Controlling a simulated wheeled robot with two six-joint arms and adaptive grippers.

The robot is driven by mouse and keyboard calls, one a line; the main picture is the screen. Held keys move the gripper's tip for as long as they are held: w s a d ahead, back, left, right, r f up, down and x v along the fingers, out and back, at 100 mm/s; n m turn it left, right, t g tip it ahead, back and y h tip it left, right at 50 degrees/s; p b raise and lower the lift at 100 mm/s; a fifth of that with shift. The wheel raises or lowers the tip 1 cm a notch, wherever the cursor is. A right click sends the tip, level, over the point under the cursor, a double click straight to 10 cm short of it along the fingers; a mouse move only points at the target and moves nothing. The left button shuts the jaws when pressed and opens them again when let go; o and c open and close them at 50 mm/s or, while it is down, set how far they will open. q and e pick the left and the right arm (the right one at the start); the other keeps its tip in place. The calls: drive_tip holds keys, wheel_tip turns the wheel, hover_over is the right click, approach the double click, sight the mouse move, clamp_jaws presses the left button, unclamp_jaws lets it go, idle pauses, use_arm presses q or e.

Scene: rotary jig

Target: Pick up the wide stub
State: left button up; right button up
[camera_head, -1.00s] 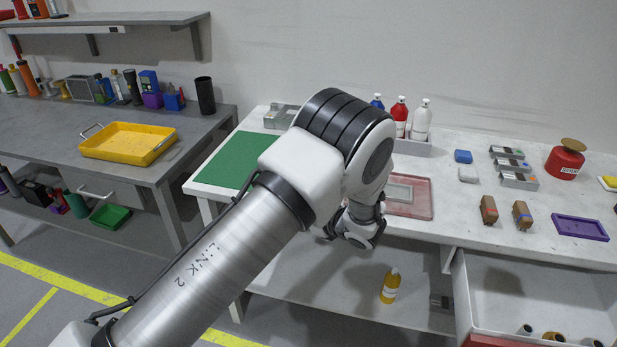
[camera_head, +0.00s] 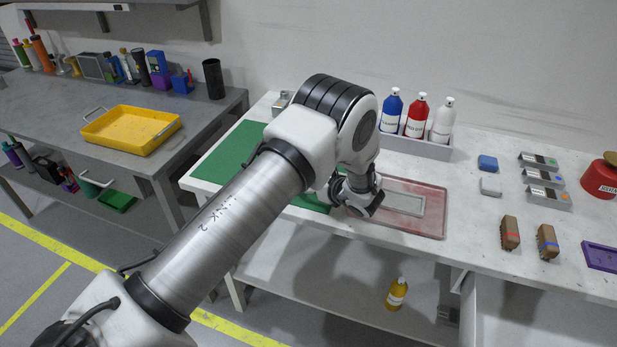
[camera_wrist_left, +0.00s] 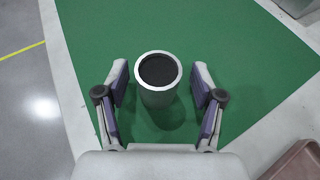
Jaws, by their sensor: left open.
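The wide stub (camera_wrist_left: 157,84) shows in the left wrist view as a short, upright, light grey cylinder with a dark round top inside a pale rim. It stands on the green mat (camera_wrist_left: 225,45), which also shows in the head view (camera_head: 238,158). My left gripper (camera_wrist_left: 160,70) is open, with one finger on each side of the stub and visible gaps between. In the head view my left arm hides the stub, and the fingertips cannot be made out there. My right gripper is in neither view.
A red-rimmed tray (camera_head: 430,226) lies right of the mat. Behind it stands a grey caddy (camera_head: 425,147) with blue, red and white bottles. Two brown brushes (camera_head: 510,233) and small blocks lie farther right. A yellow tray (camera_head: 130,130) is on the left bench.

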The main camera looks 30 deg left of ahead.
use_arm(q)
drive_tip(key=shift+s+d+r, duration=0.1)
drive_tip(key=shift+s+r, duration=0.05)
drive_tip(key=shift+s, duration=0.05)
drive_tip(key=shift+c, duration=0.6)
drive_tip(key=c, duration=1.1)
drive_tip(key=shift+c, duration=0.2)
drive_tip(key=shift+r, duration=0.1)
